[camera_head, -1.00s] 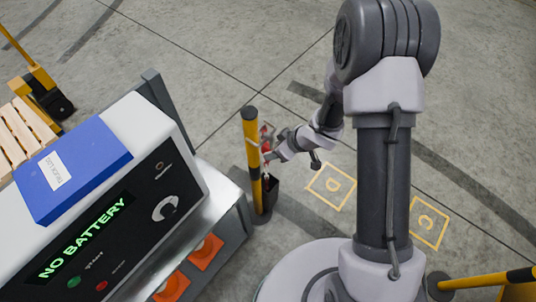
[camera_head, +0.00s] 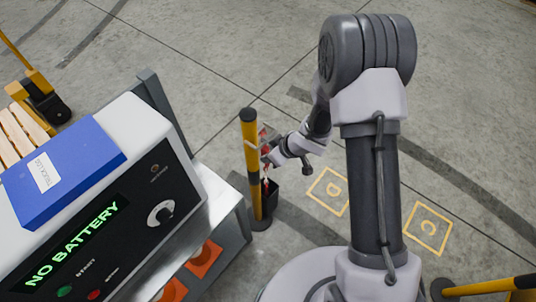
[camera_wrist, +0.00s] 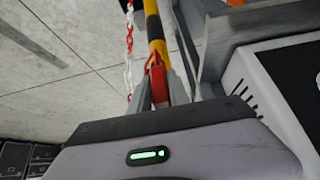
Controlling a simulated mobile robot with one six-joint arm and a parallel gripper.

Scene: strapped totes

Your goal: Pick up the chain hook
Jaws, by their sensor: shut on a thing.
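The red chain hook (camera_wrist: 157,82) shows in the wrist view between the two grey fingers of my gripper (camera_wrist: 158,92), which are shut on it. A red-and-white chain (camera_wrist: 129,45) hangs to the left of the hook in that view. A yellow-and-black post (camera_wrist: 155,27) stands behind the hook. In the head view my gripper (camera_head: 268,155) is just right of the upper part of the post (camera_head: 250,155). The hook is too small and partly covered there to make out clearly. I cannot tell whether it still touches the post.
A console reading NO BATTERY (camera_head: 75,245) with a blue box (camera_head: 62,170) on top stands left of the post. A dark bin (camera_head: 270,193) is at the post's foot. Another yellow-and-black barrier (camera_head: 490,285) is at lower right. Floor beyond is open.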

